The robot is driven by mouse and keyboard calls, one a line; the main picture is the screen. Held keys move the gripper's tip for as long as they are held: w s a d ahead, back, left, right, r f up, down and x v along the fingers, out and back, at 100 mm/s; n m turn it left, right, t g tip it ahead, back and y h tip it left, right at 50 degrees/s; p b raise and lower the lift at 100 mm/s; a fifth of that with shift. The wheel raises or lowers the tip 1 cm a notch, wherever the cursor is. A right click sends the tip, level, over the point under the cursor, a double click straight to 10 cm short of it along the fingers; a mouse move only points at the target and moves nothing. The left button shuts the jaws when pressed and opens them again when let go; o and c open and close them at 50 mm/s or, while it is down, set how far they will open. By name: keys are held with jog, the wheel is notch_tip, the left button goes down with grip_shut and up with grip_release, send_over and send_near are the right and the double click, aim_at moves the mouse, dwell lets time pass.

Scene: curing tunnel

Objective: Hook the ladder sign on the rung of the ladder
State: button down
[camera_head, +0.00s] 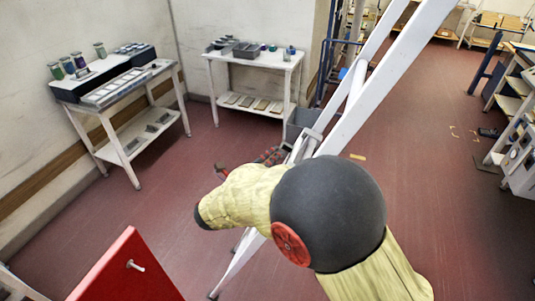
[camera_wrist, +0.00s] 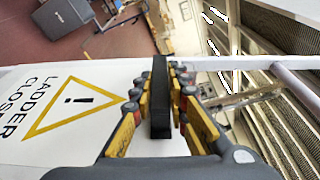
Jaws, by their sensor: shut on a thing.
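The ladder sign (camera_wrist: 50,105) is a white panel with a yellow warning triangle and black lettering, at the left of the wrist view. My gripper (camera_wrist: 160,100) is shut on a dark upright grip piece (camera_wrist: 160,75) that appears to belong to the sign. The white ladder (camera_head: 365,95) leans across the middle of the head view, and my arm hides part of it. White bars, likely the ladder (camera_wrist: 298,88), show close at the right of the wrist view. In the head view my gripper (camera_head: 270,157) is mostly hidden beside the ladder. Whether the sign touches a rung cannot be told.
A red panel with a peg (camera_head: 125,270) stands at the front left. A table with jars and trays (camera_head: 125,85) stands along the left wall. A white bench (camera_head: 255,60) and a grey bin (camera_head: 302,122) are behind the ladder.

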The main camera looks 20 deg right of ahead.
jog(key=shift+s+d+f, duration=0.25)
jog(key=shift+d, duration=0.1)
jog(key=shift+w+a+f+b, duration=0.15)
jog(key=shift+a+f+b, duration=0.05)
jog(key=shift+f+b, duration=0.4)
jog(key=shift+w+a+f+b, duration=0.1)
jog(key=shift+a+f+b, duration=0.05)
jog(key=shift+f+b, duration=0.45)
jog(key=shift+w+a+f+b, duration=0.2)
jog(key=shift+f+b, duration=0.25)
jog(key=shift+b, duration=0.25)
jog(key=c, duration=1.7)
grip_release()
jog(key=shift+o, duration=0.2)
jog(key=shift+s+f, duration=0.1)
jog(key=shift+f, duration=0.05)
